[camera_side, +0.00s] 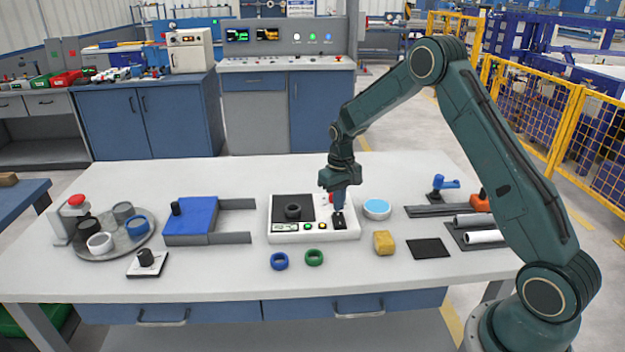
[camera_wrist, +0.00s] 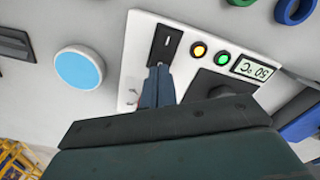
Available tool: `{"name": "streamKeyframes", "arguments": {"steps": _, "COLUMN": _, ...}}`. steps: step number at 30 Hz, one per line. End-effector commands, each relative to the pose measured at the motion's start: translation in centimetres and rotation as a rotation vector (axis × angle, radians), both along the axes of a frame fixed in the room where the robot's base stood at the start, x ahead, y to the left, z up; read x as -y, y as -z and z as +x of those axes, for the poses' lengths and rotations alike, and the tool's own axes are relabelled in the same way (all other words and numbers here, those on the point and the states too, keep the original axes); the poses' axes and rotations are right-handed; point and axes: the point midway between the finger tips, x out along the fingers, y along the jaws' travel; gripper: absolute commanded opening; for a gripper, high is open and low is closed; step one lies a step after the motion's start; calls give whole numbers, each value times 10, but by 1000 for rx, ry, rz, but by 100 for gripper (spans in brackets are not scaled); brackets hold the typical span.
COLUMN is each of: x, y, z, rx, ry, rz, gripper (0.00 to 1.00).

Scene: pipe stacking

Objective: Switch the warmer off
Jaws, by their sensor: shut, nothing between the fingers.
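The warmer (camera_side: 278,238) is a white box with a dark square plate (camera_side: 281,202) and a dark ring (camera_side: 293,211) on it. Its front has a lit display (camera_wrist: 252,68), upside down in the wrist view and seeming to read 50 °C, a glowing green light (camera_wrist: 222,57) and a glowing orange light (camera_wrist: 199,49). The black switch (camera_wrist: 165,45) is at the right end of the panel in the side view. My gripper (camera_side: 338,208) is shut and empty, pointing down, its fingertips (camera_wrist: 157,70) at one end of the switch. I cannot tell whether they touch it.
A blue-topped round dish (camera_side: 377,208) stands just right of the warmer. A yellow block (camera_side: 384,243), blue ring (camera_side: 279,261) and green ring (camera_side: 314,257) lie in front. A blue fixture (camera_side: 191,218) is left, and a round tray of rings (camera_side: 116,252) is farther left.

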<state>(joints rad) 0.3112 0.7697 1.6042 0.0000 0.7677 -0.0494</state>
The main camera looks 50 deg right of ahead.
Motion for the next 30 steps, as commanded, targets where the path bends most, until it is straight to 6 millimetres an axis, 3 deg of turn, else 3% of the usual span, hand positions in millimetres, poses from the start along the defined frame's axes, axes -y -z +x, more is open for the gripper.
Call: {"name": "streamKeyframes", "arguments": {"steps": 30, "x": 0, "y": 5, "z": 0, "rx": 0, "ry": 0, "rz": 0, "gripper": 0}}
